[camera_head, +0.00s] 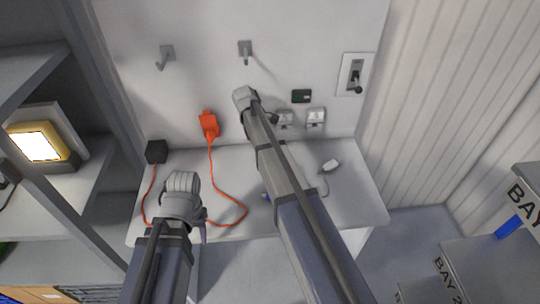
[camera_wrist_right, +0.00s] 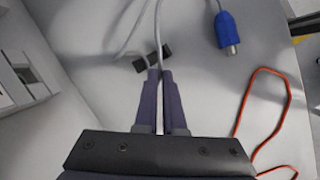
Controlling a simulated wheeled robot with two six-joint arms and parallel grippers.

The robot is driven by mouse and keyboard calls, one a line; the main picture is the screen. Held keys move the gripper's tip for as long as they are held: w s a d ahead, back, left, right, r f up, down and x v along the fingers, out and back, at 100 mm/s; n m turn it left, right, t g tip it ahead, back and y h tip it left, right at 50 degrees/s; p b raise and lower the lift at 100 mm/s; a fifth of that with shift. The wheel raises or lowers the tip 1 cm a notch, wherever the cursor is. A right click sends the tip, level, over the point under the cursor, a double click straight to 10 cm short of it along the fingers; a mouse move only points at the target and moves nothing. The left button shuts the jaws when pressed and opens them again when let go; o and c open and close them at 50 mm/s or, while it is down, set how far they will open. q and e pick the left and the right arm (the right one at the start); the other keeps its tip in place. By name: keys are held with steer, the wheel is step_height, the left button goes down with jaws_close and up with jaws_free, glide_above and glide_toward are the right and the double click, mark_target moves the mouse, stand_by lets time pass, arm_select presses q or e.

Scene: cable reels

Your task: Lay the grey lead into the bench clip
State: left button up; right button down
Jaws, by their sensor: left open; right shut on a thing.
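My right gripper (camera_wrist_right: 160,74) is shut on the grey lead (camera_wrist_right: 157,28) in the right wrist view. A small dark piece that looks like the bench clip (camera_wrist_right: 153,57) lies on the bench close to its fingertips. The lead passes at the clip; I cannot tell whether it is inside or only above it. In the head view my right arm hides this gripper and the clip. Part of the grey lead (camera_head: 324,183) and its pale end (camera_head: 330,165) show right of that arm. My left gripper (camera_head: 204,231) is open near the bench's front edge.
A blue connector (camera_wrist_right: 229,32) lies on the bench (camera_head: 352,205). An orange cable (camera_head: 237,199) runs from an orange plug (camera_head: 208,125) at the wall to a black box (camera_head: 157,152). Wall sockets (camera_head: 315,117) are behind. The bench's right end is clear.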

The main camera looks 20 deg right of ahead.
steer(key=shift+w+a, duration=0.1)
steer(key=shift+w, duration=0.15)
steer(key=n, duration=0.2)
steer(key=n+t, duration=0.1)
steer(key=n, duration=0.1)
steer(key=shift+s+a+f+h, duration=0.1)
steer(key=shift+s+a+h, duration=0.1)
steer(key=shift+s+h, duration=0.15)
steer(key=n+t, duration=0.1)
steer(key=n, duration=0.1)
steer(key=shift+w+n, duration=0.2)
steer(key=shift+n, duration=0.2)
steer(key=shift+s+a+f+b, duration=0.2)
steer(key=shift+s+b, duration=0.05)
steer(key=shift+b, duration=0.05)
